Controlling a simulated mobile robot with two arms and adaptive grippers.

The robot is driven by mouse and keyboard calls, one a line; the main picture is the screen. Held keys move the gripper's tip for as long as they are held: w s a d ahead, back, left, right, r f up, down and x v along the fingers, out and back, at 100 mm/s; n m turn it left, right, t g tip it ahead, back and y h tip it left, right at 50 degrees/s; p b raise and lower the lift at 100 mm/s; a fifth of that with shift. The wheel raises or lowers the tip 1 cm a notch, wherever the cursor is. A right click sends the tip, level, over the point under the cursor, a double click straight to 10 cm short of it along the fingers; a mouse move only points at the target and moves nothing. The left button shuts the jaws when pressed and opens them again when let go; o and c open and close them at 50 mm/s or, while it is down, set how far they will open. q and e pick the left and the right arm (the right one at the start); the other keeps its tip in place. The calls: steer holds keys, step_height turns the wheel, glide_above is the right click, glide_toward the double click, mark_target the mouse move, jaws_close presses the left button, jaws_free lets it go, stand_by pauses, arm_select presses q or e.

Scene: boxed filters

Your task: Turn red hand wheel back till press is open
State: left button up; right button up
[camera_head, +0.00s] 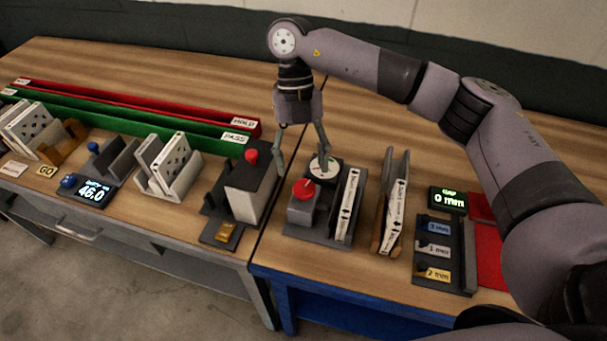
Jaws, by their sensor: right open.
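The red hand wheel (303,189) sits on a grey block of the press (301,212), on the right-hand table. A white boxed filter (348,205) with black arrows stands upright in the press, beside the block. A pale round disc (323,169) is just behind the wheel. My right gripper (302,162) points down above and behind the wheel, its two fingers spread with nothing between them. The fingers look apart from the wheel, but their exact height is hard to tell. My left gripper is not in view.
A small display (448,199) reads 0 mm, above a rack (444,255) of gauge tags. A holder with more filters (395,215) stands right of the press. A dark fixture with a red knob (251,156) stands close on the left. Bare wood lies behind the press.

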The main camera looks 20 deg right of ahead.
steer(key=v, duration=0.7)
steer(key=shift+r, duration=0.1)
